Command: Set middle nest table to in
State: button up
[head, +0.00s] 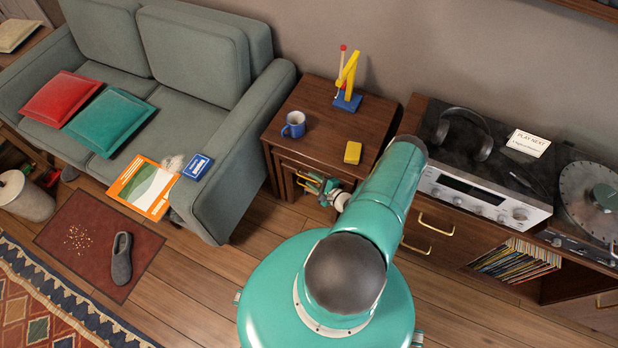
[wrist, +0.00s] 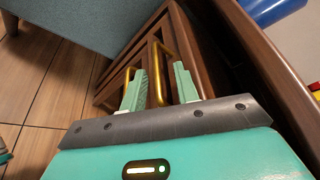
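The nest of dark wooden tables stands right of the sofa; the outer table (head: 318,152) covers most of the smaller ones. The middle nest table (head: 288,162) shows as a front edge below the outer top. In the wrist view, the outer table's edge (wrist: 262,65) runs along the right, with the smaller fronts beside it. One brass handle (wrist: 158,72) lies between my fingers, and a second brass handle (wrist: 127,82) lies left of them. My gripper (wrist: 160,85) is open around the first handle; contact cannot be told. It also shows in the head view (head: 310,184).
A blue mug (head: 293,124), a yellow block (head: 353,152) and a blue-based yellow figure (head: 347,88) stand on the outer table. The sofa (head: 225,130) is close on the left, the stereo cabinet (head: 440,235) on the right.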

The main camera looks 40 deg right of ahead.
jog(key=v, duration=1.1)
